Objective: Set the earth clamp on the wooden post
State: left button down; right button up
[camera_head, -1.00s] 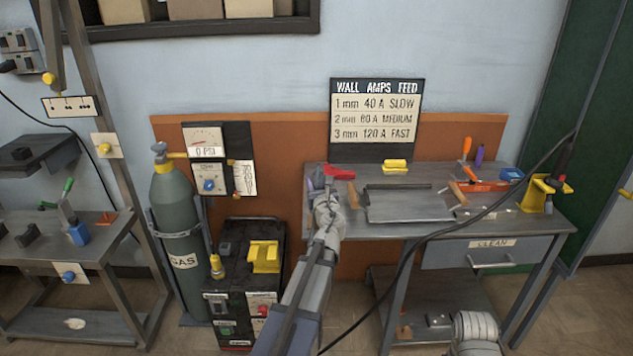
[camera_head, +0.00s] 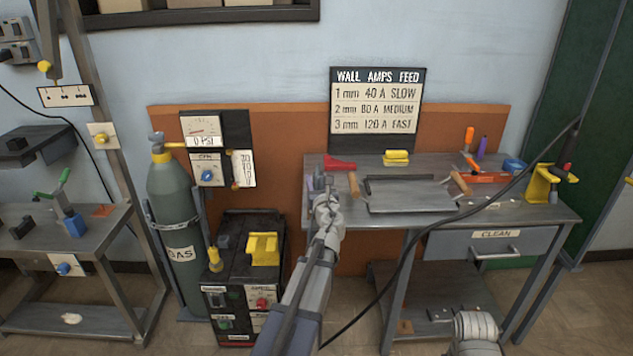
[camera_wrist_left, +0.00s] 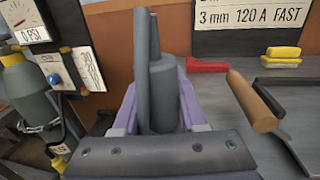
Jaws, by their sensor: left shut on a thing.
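My left gripper (camera_head: 322,188) is over the left end of the workbench. In the left wrist view its purple fingers (camera_wrist_left: 160,100) are closed around a dark grey piece (camera_wrist_left: 162,95) with an upright plate and a thick cylinder. It appears to be the earth clamp, but its lower part is hidden. A brown wooden cylinder (camera_head: 354,184) is on the bench just right of the gripper, apart from it. It also shows in the left wrist view (camera_wrist_left: 252,102). I cannot tell whether it is the wooden post or a tool handle.
A red piece (camera_head: 338,162), a yellow block (camera_head: 397,158) and a grey tray (camera_head: 410,206) are on the bench. A yellow stand (camera_head: 539,185) is at its right end. A black cable (camera_head: 440,228) crosses in front. The welder (camera_head: 230,268) and gas cylinder (camera_head: 172,205) stand left.

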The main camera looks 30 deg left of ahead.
pick_arm(q)
jog(key=shift+f+b, duration=0.4)
jog(key=shift+c, duration=1.8)
grip_release()
jog(key=v, duration=0.8)
jog(key=shift+w+r, duration=0.1)
